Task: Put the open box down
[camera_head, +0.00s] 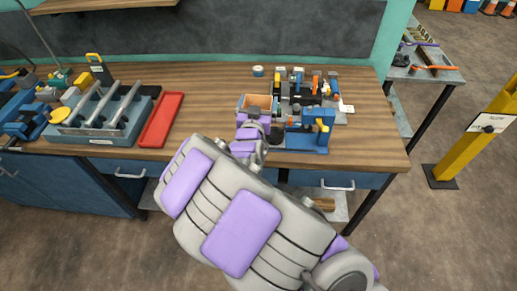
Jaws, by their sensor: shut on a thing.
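The open box (242,103) is small and grey-blue outside, with an orange-brown inside, at the right part of the wooden workbench (208,120). My gripper (256,120) is at the near side of the box and shut on it. My arm, grey with purple pads, reaches up from the bottom of the view and hides the bench's front edge there. The box looks about level, its opening facing up. I cannot tell whether its underside touches the bench or hangs just above it.
A blue vise-like device (318,128) and a cluster of tools stand close to the box's right. A small round tin (258,71) lies behind it. A red tray (162,120) and a grey tool caddy (100,118) are to the left. Bare bench lies between tray and box.

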